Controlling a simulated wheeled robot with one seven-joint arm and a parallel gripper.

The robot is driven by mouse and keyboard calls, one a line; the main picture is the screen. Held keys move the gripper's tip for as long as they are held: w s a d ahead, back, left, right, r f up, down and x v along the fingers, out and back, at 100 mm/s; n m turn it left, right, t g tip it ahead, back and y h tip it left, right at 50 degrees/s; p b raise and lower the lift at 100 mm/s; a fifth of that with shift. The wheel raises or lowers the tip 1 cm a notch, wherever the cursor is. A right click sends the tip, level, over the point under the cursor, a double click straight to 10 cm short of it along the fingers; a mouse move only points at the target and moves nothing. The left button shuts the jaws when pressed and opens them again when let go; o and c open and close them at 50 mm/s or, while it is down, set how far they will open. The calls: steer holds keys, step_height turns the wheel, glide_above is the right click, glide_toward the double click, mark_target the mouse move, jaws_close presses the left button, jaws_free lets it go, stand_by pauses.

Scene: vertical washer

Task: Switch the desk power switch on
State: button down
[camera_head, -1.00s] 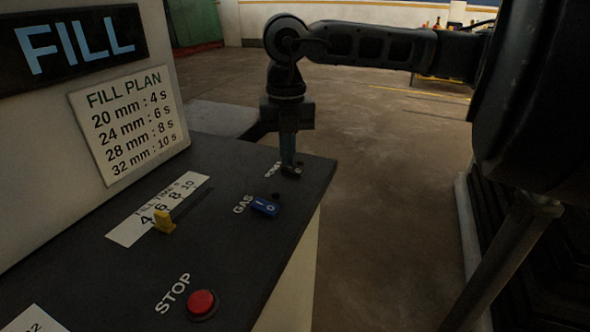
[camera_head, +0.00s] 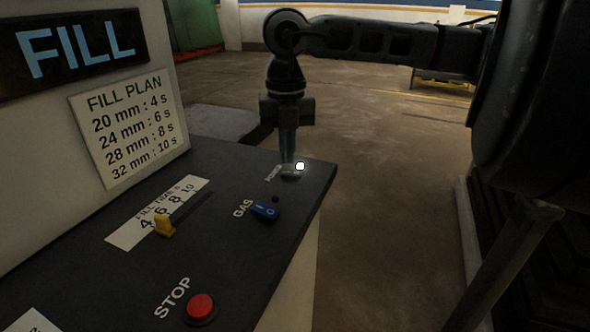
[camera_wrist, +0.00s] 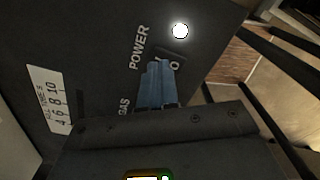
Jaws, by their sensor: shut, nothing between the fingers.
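The power switch (camera_wrist: 172,65) sits beside the white POWER label on the dark desk top, partly hidden behind my fingers in the wrist view. A round lamp next to it glows white (camera_head: 300,166), and it also shows in the wrist view (camera_wrist: 180,31). My gripper (camera_head: 288,160) points down at the switch from above, its blue fingers shut and empty. In the wrist view the fingertips (camera_wrist: 158,66) are at the switch; I cannot tell whether they touch it. The switch's rocker position is mostly hidden.
The blue GAS switch (camera_head: 265,211) has a dark lamp beside it. A yellow fill-time slider (camera_head: 164,225) and a red STOP button (camera_head: 201,306) are nearer. A FILL PLAN sign (camera_head: 131,127) stands at the left. Open floor lies right of the desk.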

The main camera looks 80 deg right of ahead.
mark_target(289, 172)
steer(key=shift+r+p, duration=0.65)
steer(key=shift+r, duration=1.8)
steer(key=shift+s, duration=0.1)
